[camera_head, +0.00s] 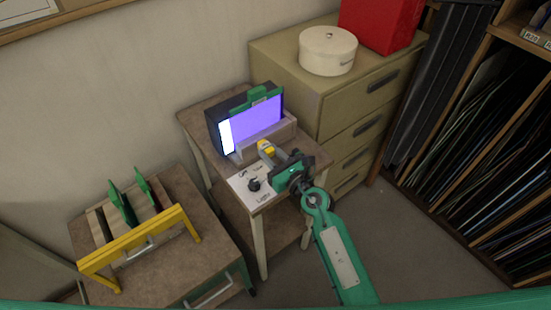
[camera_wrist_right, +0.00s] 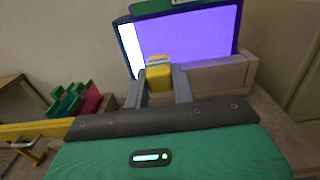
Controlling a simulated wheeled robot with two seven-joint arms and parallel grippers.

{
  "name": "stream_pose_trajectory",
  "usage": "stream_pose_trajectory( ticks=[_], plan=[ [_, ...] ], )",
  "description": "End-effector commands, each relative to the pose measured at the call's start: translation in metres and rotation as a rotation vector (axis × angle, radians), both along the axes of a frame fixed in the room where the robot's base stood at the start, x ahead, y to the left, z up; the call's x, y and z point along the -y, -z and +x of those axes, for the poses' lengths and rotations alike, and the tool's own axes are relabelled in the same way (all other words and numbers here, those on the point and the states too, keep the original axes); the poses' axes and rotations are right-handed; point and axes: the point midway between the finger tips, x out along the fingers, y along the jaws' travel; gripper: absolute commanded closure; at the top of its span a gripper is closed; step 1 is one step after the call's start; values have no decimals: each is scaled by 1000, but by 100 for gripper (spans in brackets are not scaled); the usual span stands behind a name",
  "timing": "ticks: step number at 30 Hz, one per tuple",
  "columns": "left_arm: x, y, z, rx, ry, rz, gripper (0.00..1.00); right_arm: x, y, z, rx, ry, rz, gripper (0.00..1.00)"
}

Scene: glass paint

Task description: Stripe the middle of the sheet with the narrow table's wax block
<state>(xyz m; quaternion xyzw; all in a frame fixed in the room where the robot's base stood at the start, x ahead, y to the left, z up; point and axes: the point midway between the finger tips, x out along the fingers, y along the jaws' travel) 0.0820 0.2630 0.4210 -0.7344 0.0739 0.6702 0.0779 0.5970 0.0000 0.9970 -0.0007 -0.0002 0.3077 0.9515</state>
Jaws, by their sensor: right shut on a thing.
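The sheet (camera_head: 258,121) stands upright at the back of the narrow table (camera_head: 194,121), under a green clip (camera_head: 265,95). It glows blue-violet in front of a dark light box (camera_head: 212,128), whose bare white strip shows at the left. In the right wrist view the sheet (camera_wrist_right: 190,36) fills the background. My right gripper (camera_head: 267,150) is shut on a yellow wax block (camera_head: 264,146), close in front of the sheet's lower part. The block (camera_wrist_right: 158,72) sits between both fingers in the right wrist view. I cannot tell whether it touches the sheet. My left gripper is out of view.
A pale ledge (camera_head: 284,132) runs along the sheet's foot. A white panel with a black knob (camera_head: 254,184) lies at the table's front. A lower table at left holds a rack with a yellow bar (camera_head: 138,238) and green-clipped pieces. A drawer cabinet (camera_head: 345,95) stands behind right.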

Motion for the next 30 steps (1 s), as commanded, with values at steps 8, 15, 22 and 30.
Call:
stream_pose_trajectory(
  ticks=[8,15,22,30],
  plan=[
    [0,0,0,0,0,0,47,0,0,0,0,0,0,98],
    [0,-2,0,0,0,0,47,-9,-1,12,1,-1,1,98],
    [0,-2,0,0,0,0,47,-24,-1,34,1,0,-1,98],
    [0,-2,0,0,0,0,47,-38,0,51,0,-1,-1,98]
  ],
)
